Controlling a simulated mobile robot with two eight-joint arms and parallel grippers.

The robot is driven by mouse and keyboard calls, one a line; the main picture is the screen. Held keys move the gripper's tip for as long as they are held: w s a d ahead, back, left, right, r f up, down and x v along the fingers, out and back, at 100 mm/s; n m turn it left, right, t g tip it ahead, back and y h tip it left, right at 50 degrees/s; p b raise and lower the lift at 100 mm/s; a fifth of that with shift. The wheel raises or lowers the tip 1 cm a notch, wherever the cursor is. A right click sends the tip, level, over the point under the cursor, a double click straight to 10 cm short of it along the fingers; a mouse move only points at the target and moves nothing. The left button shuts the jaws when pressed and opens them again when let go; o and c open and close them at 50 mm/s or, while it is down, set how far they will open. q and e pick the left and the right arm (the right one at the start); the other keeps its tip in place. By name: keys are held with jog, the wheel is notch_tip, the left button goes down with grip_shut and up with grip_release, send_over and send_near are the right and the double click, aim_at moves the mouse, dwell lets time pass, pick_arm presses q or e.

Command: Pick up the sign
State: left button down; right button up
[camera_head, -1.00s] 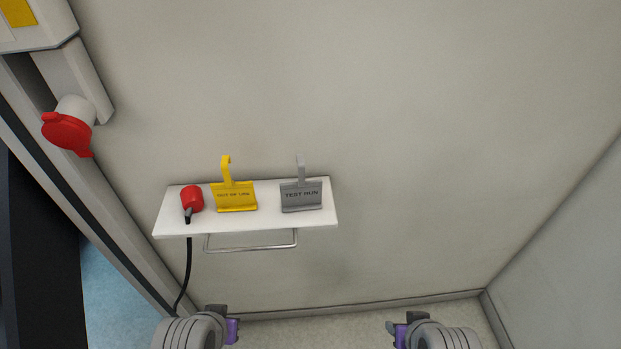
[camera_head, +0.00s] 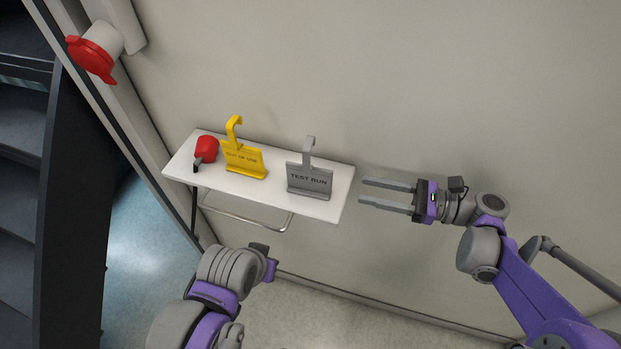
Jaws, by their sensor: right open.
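Two signs stand upright on a white wall shelf (camera_head: 255,191). The yellow sign (camera_head: 243,160) reads "OUT OF USE" and has a hook on top. The grey sign (camera_head: 309,181) reads "TEST RUN" and also has a hook; it stands near the shelf's right end. My right gripper (camera_head: 386,193) is open and empty, just right of the shelf, its fingers pointing left toward the grey sign without touching it. My left arm comes in at the bottom, below the shelf; its wrist (camera_head: 262,265) shows, but its fingers cannot be made out.
A metal rail (camera_head: 245,217) runs under the shelf's front. The wall right of the shelf is bare.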

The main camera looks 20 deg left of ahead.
aim_at(321, 192)
jog(key=a, duration=0.5)
jog(key=shift+s+a+r+p, duration=0.1)
jog(key=shift+a+r+p, duration=0.15)
jog(key=shift+a+p, duration=0.1)
jog(key=a, duration=0.3)
jog(key=a+p, duration=0.1)
jog(key=shift+s+a+r, duration=0.35)
jog(key=shift+s+r, duration=0.05)
jog(key=shift+a+f, duration=0.1)
jog(key=shift+a, duration=0.15)
grip_shut()
